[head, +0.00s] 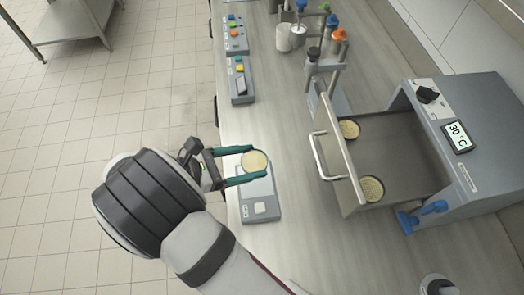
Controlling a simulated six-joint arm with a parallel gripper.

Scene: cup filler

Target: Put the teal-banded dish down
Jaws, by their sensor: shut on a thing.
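My gripper (249,165) reaches in from the left with its two teal-coloured fingers shut on a small round dish. The held dish (255,161) has a pale yellow, speckled face. It is over the rear part of a grey scale (262,206); I cannot tell whether it touches it. The fingers cover much of its side, so I cannot make out a teal band.
The open drawer (400,150) belongs to a grey incubator (470,140) reading 30 °C. Its handle (322,157) juts towards the gripper. A button panel (239,80) stands behind the scale. Bare counter (290,120) lies between scale and drawer.

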